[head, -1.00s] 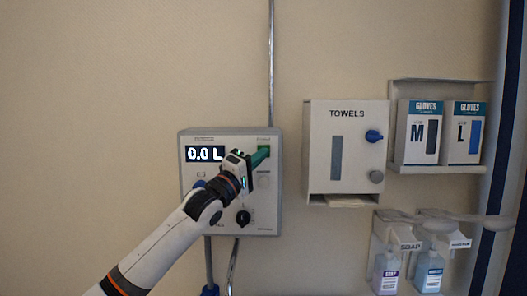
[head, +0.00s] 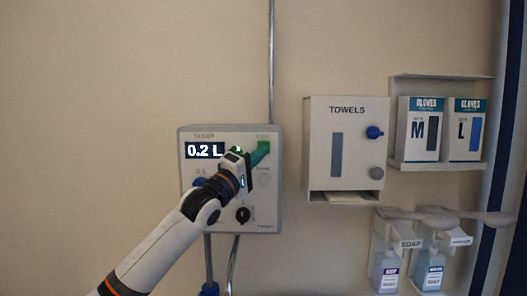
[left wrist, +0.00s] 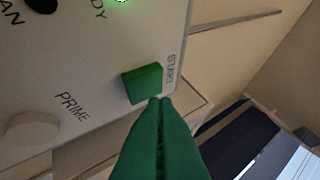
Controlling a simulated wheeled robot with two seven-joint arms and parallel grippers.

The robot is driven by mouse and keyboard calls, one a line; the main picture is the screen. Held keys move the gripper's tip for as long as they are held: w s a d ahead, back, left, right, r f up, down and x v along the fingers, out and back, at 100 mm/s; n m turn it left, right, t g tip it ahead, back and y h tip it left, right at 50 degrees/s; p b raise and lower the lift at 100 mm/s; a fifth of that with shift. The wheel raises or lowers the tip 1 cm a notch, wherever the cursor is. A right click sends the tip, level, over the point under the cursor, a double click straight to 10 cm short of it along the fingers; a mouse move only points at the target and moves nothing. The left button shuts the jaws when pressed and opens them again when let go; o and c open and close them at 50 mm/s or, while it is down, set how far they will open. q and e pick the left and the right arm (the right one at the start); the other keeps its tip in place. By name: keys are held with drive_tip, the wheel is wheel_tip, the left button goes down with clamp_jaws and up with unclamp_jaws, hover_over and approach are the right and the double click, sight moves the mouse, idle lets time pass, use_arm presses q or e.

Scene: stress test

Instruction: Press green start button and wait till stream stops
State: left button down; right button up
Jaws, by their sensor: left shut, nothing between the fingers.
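The grey dispenser panel (head: 268,205) hangs on the wall, and its display (head: 204,150) reads 0.2 L. The green start button (left wrist: 143,83) sits beside the START label in the left wrist view; in the head view the button (head: 264,146) shows at the panel's upper right. My left gripper (head: 262,152) has green fingers, shut and empty. In the left wrist view its fingertips (left wrist: 162,100) are at the button's lower edge; I cannot tell whether they touch it. A green light (left wrist: 122,1) glows by the READY label. No stream is visible. My right gripper is out of view.
A white PRIME knob (left wrist: 32,131) and a black knob (head: 243,214) are on the panel. The towel dispenser (head: 318,187), glove boxes (head: 417,130) and soap bottles (head: 386,272) are to the right. The wall at left is clear.

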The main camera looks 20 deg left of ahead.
use_arm(q)
drive_tip(key=s+b, duration=0.1)
drive_tip(key=s+d+b, duration=0.1)
drive_tip(key=s, duration=0.1)
drive_tip(key=s+b, duration=0.1)
drive_tip(key=s, duration=0.1)
drive_tip(key=shift+d, duration=0.25)
idle(0.8)
